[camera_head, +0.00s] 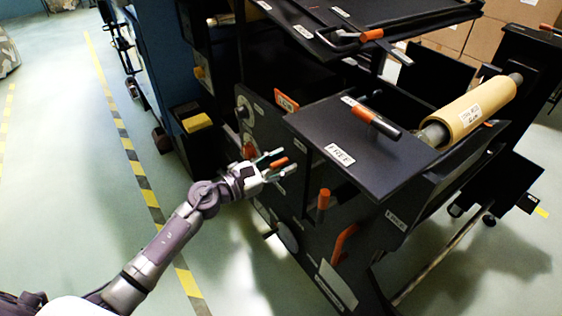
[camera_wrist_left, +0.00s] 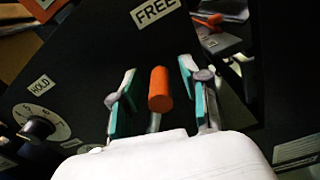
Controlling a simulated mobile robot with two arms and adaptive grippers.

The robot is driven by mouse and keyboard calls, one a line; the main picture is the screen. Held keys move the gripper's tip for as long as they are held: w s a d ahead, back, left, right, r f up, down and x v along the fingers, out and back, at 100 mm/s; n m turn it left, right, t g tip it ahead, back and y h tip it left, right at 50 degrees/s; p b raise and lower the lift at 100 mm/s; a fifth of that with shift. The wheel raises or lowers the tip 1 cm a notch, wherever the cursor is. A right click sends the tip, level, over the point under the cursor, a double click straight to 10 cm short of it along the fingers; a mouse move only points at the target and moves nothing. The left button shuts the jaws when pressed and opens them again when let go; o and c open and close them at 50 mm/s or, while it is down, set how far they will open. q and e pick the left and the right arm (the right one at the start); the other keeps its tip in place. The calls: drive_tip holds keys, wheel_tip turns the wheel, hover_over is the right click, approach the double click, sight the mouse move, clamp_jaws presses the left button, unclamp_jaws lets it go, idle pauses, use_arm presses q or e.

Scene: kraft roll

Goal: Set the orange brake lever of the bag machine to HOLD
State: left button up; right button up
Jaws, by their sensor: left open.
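The orange brake lever's grip (camera_head: 279,162) is a short orange cylinder at the side of the black bag machine (camera_head: 393,163). In the left wrist view the orange grip (camera_wrist_left: 160,90) stands upright in the picture, between my left gripper's fingers. My left gripper (camera_head: 280,164) is open around it, and gaps show on both sides in the left wrist view (camera_wrist_left: 158,88). A FREE label (camera_wrist_left: 156,13) is above the grip and a HOLD label (camera_wrist_left: 41,86) is to its left. The lever's arm is mostly hidden. My right gripper is not in view.
Another orange handle (camera_head: 323,199) and a curved orange handle (camera_head: 344,243) are to the right of my left gripper. A black panel (camera_head: 360,155) overhangs close by. A round dial (camera_wrist_left: 38,128) is at left in the wrist view. Floor at left is clear.

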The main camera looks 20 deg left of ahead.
use_arm(q)
clamp_jaws()
idle(0.5)
